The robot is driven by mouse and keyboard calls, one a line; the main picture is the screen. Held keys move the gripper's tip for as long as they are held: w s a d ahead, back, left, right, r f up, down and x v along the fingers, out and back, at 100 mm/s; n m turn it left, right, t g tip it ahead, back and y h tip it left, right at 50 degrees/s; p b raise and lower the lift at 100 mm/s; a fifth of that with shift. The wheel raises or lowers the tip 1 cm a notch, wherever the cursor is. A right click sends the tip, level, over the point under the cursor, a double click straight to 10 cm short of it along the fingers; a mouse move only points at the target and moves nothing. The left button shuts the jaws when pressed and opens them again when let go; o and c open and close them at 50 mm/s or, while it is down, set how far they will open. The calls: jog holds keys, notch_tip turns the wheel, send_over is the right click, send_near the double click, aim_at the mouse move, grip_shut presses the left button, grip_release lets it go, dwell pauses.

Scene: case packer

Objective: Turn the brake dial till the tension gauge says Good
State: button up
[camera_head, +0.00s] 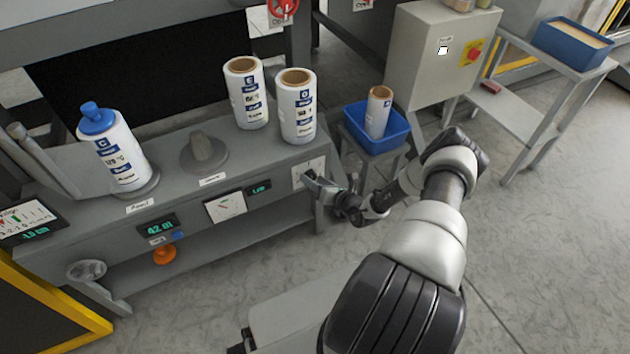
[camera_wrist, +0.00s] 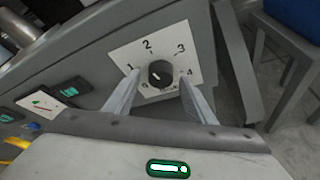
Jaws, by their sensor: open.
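Green displays (camera_head: 158,226) sit along the front. A blue bin (camera_head: 377,140) with a roll stands right of the machine.

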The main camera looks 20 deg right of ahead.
jog(key=p+v, duration=0.3)
jog(key=v, duration=1.4)
jog(key=shift+d+r, duration=0.1)
